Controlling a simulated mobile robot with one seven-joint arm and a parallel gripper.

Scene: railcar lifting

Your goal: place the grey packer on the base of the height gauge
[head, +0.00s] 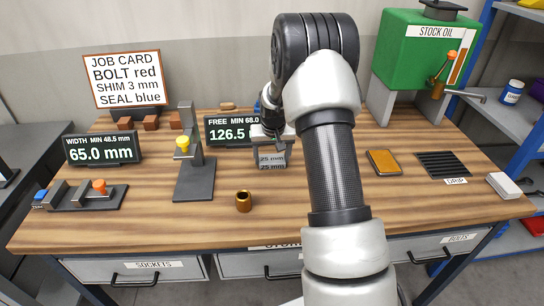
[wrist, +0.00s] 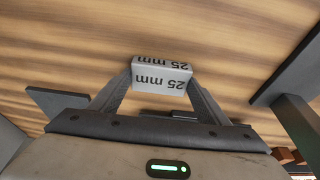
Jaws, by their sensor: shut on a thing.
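The grey packer (head: 272,161), marked 25 mm on two faces, is between the fingertips of my gripper (head: 271,136). In the wrist view the packer (wrist: 162,75) is gripped by both fingers (wrist: 160,85), over bare wood. I cannot tell whether it touches the bench. The height gauge (head: 187,140) stands to the left of my gripper, with an upright column, a yellow-tipped arm and a flat dark grey base (head: 194,186). The visible base is bare, and the packer is apart from it.
A display (head: 229,130) reading 126.5 stands between gauge and gripper. A brass cup (head: 243,201) is in front. The width gauge (head: 80,195) is at left. An orange pad (head: 383,162), drip grate (head: 442,165) and green oil tank (head: 420,55) are at right. Front middle bench is mostly clear.

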